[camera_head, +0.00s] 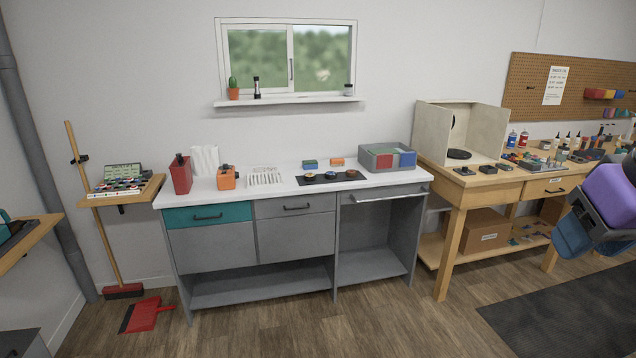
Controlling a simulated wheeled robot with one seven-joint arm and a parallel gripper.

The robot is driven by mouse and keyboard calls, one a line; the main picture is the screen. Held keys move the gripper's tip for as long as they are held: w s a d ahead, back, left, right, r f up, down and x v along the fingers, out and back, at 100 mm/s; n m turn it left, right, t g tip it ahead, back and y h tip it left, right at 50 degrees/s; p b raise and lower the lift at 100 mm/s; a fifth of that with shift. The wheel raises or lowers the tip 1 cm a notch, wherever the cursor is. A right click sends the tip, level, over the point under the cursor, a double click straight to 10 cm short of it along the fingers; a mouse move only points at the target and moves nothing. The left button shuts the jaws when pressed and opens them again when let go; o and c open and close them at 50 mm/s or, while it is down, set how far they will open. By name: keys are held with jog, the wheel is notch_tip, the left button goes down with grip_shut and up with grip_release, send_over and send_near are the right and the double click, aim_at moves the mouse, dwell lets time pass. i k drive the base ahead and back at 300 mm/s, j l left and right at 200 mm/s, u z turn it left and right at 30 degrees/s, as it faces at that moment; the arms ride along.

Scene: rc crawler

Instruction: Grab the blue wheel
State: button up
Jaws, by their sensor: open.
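I cannot make out a blue wheel for certain. Three small round pieces lie in a row on a black mat (341,180) on the white counter (290,189); they look dark with orange or tan centres, too small to tell more. A small blue block (310,164) sits behind the mat, and an orange one (337,162) to its right. My gripper (583,222), purple, dark grey and blue, is at the right edge, partly cut off. It is open, and I see nothing held. It is far from the counter pieces, in front of the wooden bench.
A grey box with red and blue panels (388,156) is on the counter's right end. The wooden bench (478,186) carries a pale booth (457,133), bottles and small parts. A broom (95,210) and red dustpan (147,314) are at left. The floor in front is clear.

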aim_at(331, 175)
jog(key=i, duration=2.35)
jog(key=i+j+z, duration=0.1)
jog(key=i, duration=1.1)
